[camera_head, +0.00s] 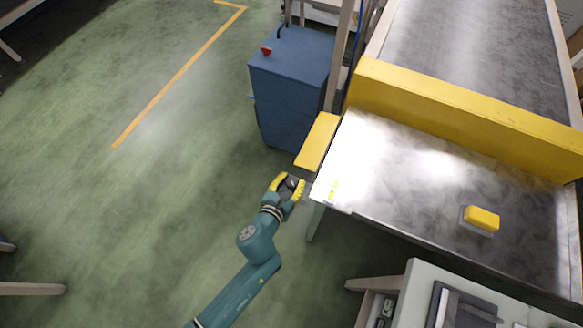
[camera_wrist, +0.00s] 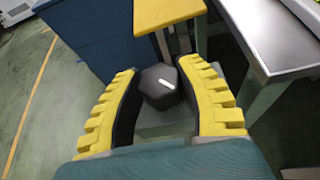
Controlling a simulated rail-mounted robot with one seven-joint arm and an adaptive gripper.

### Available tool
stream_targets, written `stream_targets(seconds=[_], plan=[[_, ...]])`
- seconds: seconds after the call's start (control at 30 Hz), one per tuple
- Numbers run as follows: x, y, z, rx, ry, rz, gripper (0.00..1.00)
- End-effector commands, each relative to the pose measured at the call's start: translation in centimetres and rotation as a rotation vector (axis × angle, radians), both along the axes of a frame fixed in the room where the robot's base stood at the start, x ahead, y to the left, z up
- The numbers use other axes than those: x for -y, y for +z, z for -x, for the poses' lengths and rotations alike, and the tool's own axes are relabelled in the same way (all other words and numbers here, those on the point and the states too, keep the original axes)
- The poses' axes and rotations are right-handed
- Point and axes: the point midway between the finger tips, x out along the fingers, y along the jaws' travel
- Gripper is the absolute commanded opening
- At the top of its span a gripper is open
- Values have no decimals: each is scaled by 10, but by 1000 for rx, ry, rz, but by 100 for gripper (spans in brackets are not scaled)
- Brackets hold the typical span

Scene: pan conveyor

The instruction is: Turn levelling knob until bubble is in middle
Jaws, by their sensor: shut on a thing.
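The levelling knob (camera_wrist: 163,86) is dark, many-sided and has a short white mark on top. In the wrist view it sits between the two yellow, ribbed fingers of my gripper (camera_wrist: 157,70), which is shut on it. In the head view my gripper (camera_head: 289,185) is beside the near left corner of the metal table, and the knob is mostly hidden by the fingers. A small yellow-green level (camera_head: 333,190) lies on that corner of the table. Its bubble is too small to make out. The level is not seen in the wrist view.
The metal table (camera_head: 390,180) has a yellow guard (camera_head: 460,115) across it and a yellow button box (camera_head: 481,219) on top. A yellow plate (camera_head: 317,141) juts from its left side. A blue cabinet (camera_head: 290,85) stands behind.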

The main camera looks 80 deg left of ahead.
Motion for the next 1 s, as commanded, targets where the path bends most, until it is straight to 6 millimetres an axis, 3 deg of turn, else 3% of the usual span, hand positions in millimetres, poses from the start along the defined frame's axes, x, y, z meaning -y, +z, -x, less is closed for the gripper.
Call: stream_targets(seconds=[0.47, 0.5, 0.63, 1.0], plan=[[1, -1, 2, 5, -47, 1, 1], [1, -1, 2, 5, -47, 1, 39], [1, -1, 1, 5, -47, 0, 64], [4, 1, 4, 4, -47, -1, 67]])
